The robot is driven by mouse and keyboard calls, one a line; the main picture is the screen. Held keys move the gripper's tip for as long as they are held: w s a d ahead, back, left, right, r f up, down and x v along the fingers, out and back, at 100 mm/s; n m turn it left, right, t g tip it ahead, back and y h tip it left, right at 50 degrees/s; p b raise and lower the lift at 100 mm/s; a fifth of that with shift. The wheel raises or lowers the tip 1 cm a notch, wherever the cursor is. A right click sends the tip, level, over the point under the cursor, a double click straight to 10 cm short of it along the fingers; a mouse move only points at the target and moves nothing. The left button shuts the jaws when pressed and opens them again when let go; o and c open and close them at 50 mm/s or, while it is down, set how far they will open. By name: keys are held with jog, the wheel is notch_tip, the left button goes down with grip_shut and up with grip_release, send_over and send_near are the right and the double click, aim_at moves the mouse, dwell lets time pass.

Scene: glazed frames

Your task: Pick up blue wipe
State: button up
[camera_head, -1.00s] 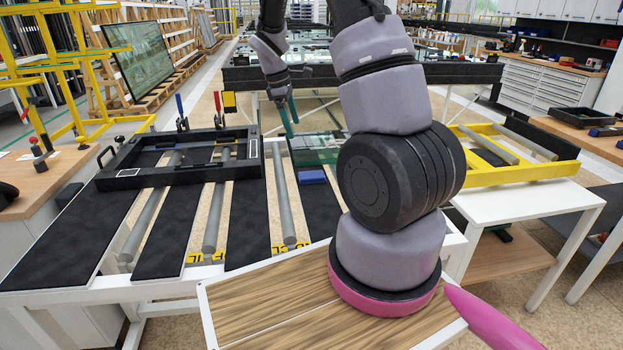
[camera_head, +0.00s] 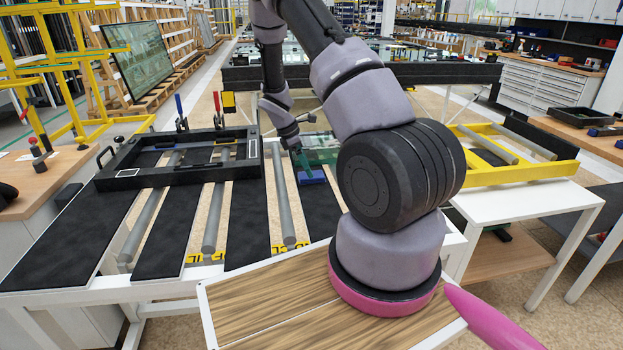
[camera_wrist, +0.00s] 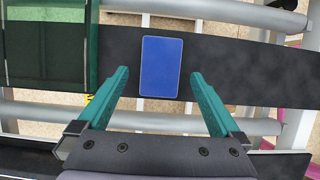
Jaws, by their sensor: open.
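The blue wipe (camera_wrist: 160,67) lies flat on a dark padded strip in the wrist view, as a blue rectangle with a pale edge. In the head view the wipe (camera_head: 311,177) shows just below my gripper (camera_head: 303,163). In the wrist view my gripper (camera_wrist: 163,86) is open, with its two green fingers apart and nothing between the tips but the view of the wipe. The fingertips lie to the left and right of the wipe's near half in the picture. I cannot tell the exact height of the fingers above it.
A green-tinted glass pane (camera_wrist: 46,45) lies left of the wipe in the wrist view. Grey rollers (camera_head: 282,200) run between the dark strips (camera_head: 247,225). A black frame (camera_head: 120,180) with clamps sits on the left of the table. A yellow frame (camera_head: 525,171) stands at right.

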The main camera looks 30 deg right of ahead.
jog(key=shift+x, duration=1.65)
jog(key=shift+f, duration=0.15)
jog(key=c, duration=1.3)
jog(key=shift+o, duration=0.2)
notch_tip(320, 180, up, 10)
jog(key=shift+r, duration=0.25)
jog(key=o, duration=0.7)
jog(key=shift+c, duration=0.2)
jog(key=c, duration=0.5)
jog(key=shift+s, duration=0.15)
jog(key=shift+c, duration=0.2)
